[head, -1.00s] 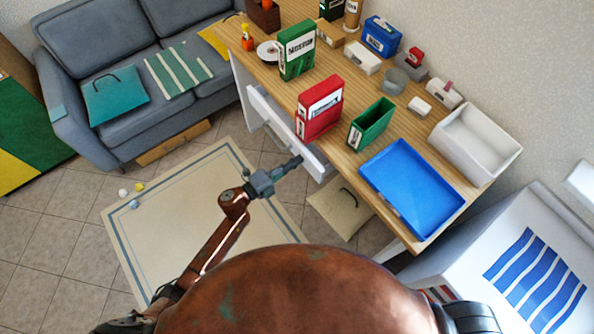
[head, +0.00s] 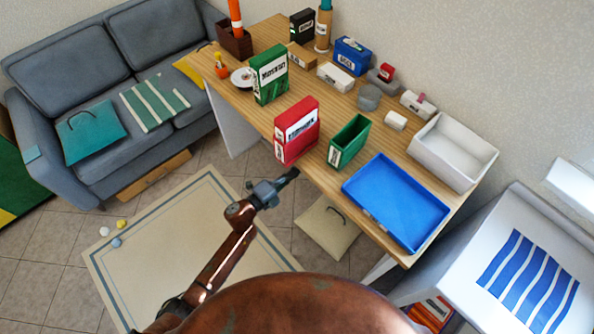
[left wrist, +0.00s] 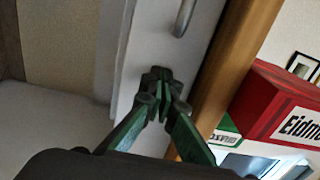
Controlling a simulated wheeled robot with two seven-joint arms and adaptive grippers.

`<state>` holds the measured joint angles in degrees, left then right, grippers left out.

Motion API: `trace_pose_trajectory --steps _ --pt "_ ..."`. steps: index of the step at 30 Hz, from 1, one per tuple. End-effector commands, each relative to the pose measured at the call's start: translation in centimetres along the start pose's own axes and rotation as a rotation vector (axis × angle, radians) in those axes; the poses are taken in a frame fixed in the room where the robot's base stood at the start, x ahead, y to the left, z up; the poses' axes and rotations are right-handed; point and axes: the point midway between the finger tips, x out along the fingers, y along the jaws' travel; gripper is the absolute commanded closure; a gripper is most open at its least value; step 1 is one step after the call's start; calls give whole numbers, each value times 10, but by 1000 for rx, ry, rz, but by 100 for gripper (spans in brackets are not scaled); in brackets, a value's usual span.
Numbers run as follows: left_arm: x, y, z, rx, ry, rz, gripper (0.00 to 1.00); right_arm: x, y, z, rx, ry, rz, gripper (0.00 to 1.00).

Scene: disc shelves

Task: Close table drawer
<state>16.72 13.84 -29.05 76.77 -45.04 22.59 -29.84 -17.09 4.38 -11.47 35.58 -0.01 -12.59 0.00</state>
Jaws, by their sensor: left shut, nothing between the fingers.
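The wooden table (head: 330,110) runs diagonally across the head view. Its white drawer front (left wrist: 148,45) fills the middle of the left wrist view, with a metal handle (left wrist: 184,16) at the top. The drawer does not show sticking out past the table edge in the head view; its front is hidden there under the tabletop. My left gripper (head: 292,174) is shut and empty at the table's front edge, below the red binder. In the left wrist view its fingertips (left wrist: 160,80) are at the drawer front, touching or nearly so. My right gripper is not in view.
A red binder (head: 297,130), a green box (head: 348,142) and a blue tray (head: 396,202) stand near the table's front edge. A grey sofa (head: 110,80) is at the left. The rug (head: 170,255) in front is mostly clear.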

Motion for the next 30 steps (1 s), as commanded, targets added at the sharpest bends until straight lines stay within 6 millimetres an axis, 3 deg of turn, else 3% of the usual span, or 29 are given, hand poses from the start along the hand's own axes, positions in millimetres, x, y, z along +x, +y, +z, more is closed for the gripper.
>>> trace_pose_trajectory --steps 8,13,21,30 --pt "-8 -2 1 1 1 0 100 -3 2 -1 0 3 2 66" --pt "-35 -2 3 1 7 0 100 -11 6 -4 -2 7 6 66" --pt "-96 -1 4 1 8 0 100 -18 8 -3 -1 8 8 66" --pt "-130 -1 4 0 8 -2 100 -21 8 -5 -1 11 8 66"
